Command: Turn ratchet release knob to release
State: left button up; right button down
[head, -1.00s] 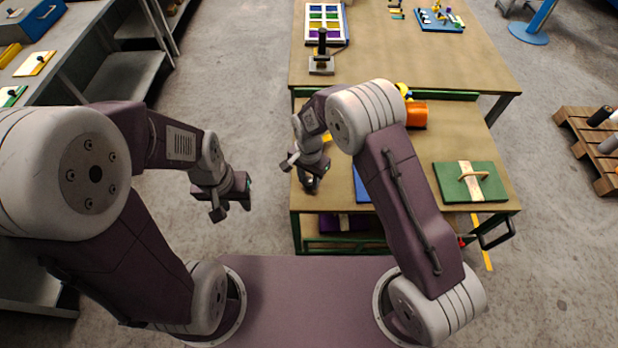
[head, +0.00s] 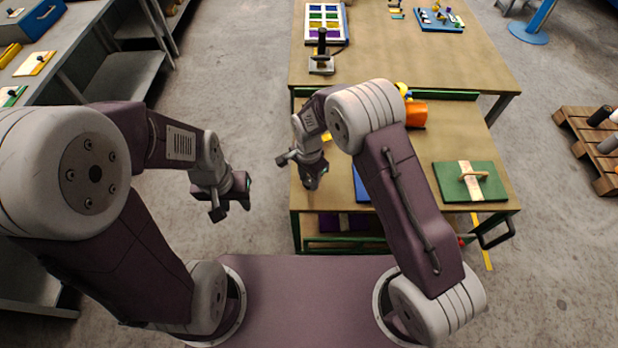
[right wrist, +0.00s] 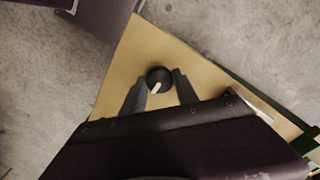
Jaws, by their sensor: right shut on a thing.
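The ratchet release knob (right wrist: 160,80) is black and round with a white pointer mark. In the right wrist view it sits near the corner of the tan table top, its mark pointing down and slightly left. My right gripper (right wrist: 160,92) has one finger on each side of the knob and is shut on it. In the head view my right gripper (head: 312,178) is at the near left corner of the table, and the knob is hidden there. My left gripper (head: 232,208) hangs over the floor left of the table, its fingers apart and empty.
A green board with a wooden handle (head: 488,184) lies right on the near table (head: 445,140). Bare floor (head: 240,90) lies left of the tables.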

aim_at(309, 181)
jog(key=c, duration=1.1)
grip_release()
jog(key=shift+r, duration=0.1)
jog(key=shift+o, duration=0.7)
jog(key=shift+s, duration=0.1)
notch_tip(309, 181, up, 9)
jog(key=b, duration=0.1)
